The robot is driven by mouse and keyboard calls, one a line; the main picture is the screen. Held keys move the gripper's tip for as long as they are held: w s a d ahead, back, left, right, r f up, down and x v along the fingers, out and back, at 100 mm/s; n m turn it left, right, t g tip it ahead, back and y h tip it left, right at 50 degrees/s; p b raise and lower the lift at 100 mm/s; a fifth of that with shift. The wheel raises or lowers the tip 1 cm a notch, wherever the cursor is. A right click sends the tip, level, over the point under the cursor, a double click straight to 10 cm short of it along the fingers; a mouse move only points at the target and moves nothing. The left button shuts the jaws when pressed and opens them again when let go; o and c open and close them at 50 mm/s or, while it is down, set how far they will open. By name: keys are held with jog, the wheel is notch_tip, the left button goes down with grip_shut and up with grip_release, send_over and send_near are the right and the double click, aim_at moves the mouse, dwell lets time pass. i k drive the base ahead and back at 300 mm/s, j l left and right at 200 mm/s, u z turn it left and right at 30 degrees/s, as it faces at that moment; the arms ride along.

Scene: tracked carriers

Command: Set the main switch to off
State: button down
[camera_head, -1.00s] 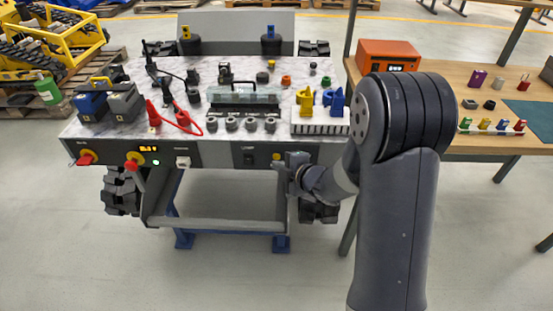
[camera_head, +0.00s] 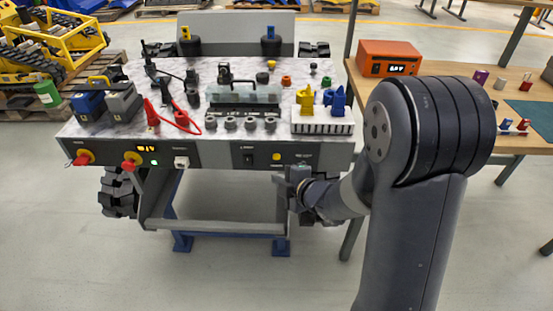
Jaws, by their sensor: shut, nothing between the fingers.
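One handle (camera_head: 82,158) is at the far left; the second (camera_head: 131,161) is beside a lit display (camera_head: 147,148) and a green light (camera_head: 154,162). A dark rocker switch (camera_head: 248,158) and a yellow button (camera_head: 277,156) sit on the right half. The labels are too small to read, so I cannot tell which is the main switch or its setting. My gripper (camera_head: 286,178) is shut and empty, just below the panel's right part, away from both red handles.
The marbled cart top (camera_head: 130,122) holds battery-like boxes, red cables and a white ribbed block (camera_head: 322,122) with yellow and blue parts. A wooden workbench (camera_head: 455,80) with an orange device (camera_head: 388,57) stands at right. The floor before the cart's left side is clear.

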aim_at(83, 161)
jog(key=u, duration=1.45)
jog(key=i+j+z, duration=0.15)
jog(key=i, duration=0.4)
jog(key=i+j+z, duration=0.1)
jog(key=i+j, duration=0.15)
jog(key=i, duration=0.25)
